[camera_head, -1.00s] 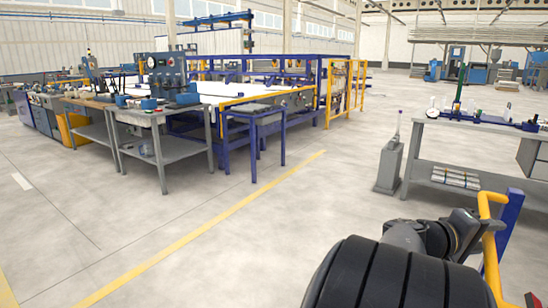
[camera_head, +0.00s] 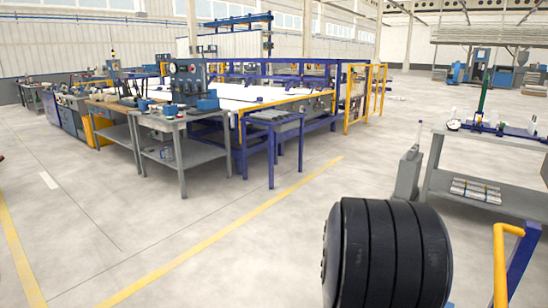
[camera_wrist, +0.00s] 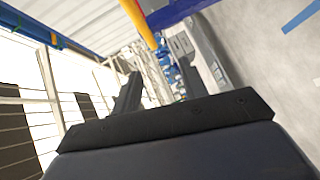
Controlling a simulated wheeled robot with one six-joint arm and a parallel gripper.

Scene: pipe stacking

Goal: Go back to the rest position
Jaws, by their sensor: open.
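My gripper (camera_wrist: 160,72) shows in the wrist view as two dark fingers set apart, with nothing visible between them. The dark wrist body fills the bottom of that view. The wrist view is strongly tilted, with bright wall panels at left and grey floor at right. In the head view my gripper does not show. A black ribbed rounded part stands large at the lower right, and it appears to be part of my own body. No pipe can be made out in my gripper.
A blue-framed machine line (camera_head: 300,85) and grey work tables (camera_head: 185,155) stand at left and centre. A grey bench (camera_head: 480,195) stands at right, near a yellow rail (camera_head: 503,255). The floor (camera_head: 210,245) in front is open, crossed by a yellow line (camera_head: 245,225).

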